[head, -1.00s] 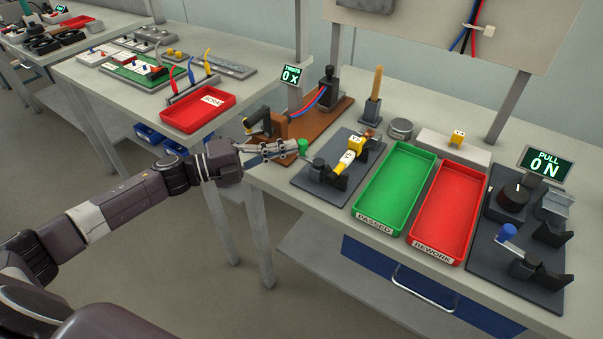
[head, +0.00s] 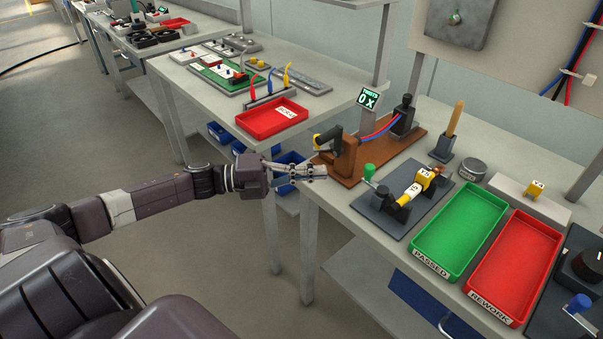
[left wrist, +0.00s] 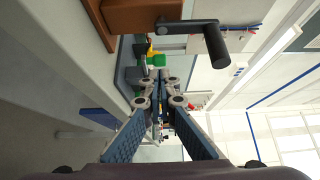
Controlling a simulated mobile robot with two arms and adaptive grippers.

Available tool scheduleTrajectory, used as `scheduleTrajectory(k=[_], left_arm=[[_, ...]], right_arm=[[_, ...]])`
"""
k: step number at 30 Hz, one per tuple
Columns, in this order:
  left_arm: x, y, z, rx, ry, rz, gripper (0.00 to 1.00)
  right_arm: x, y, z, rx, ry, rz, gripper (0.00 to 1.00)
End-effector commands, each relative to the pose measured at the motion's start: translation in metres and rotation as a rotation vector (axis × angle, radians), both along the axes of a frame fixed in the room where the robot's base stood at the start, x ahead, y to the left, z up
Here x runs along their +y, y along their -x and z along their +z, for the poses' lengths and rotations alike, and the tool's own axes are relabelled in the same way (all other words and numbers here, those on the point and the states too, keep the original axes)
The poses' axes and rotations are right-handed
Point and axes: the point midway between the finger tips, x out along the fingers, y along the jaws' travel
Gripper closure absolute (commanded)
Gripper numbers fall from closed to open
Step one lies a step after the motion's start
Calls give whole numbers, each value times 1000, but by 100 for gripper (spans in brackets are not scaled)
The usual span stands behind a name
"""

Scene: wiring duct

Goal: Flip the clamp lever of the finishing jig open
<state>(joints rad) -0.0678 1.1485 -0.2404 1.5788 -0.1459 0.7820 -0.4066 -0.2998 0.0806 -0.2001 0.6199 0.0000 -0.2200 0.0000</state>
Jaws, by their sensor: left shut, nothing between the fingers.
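The finishing jig (head: 419,222) is a dark grey plate on the workbench in the head view. It bears a dark clamp and a yellow and white connector (head: 412,190). A green-knobbed lever (head: 369,172) stands up at its left end. My left gripper (head: 322,172) is shut and empty, left of the green knob and apart from it, near the bench's left edge. In the left wrist view, its fingers (left wrist: 158,100) converge below a green knob (left wrist: 158,60), with the jig partly hidden behind them. My right gripper is not in view.
A brown fixture (head: 338,158) with a black crank handle (left wrist: 215,45) stands close behind my left gripper. A green PASSED tray (head: 428,268) and a red REWORK tray (head: 487,306) lie right of the jig. Open floor lies left of the bench.

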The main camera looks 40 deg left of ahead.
Motion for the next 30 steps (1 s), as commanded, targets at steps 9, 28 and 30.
scheduleTrajectory(k=[9,28,30], left_arm=[[23,20,-1,2,-1,0,100],[25,22,0,-1,0,0,100],[25,22,0,-1,0,0,100]], right_arm=[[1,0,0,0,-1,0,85],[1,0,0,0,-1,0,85],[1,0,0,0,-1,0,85]])
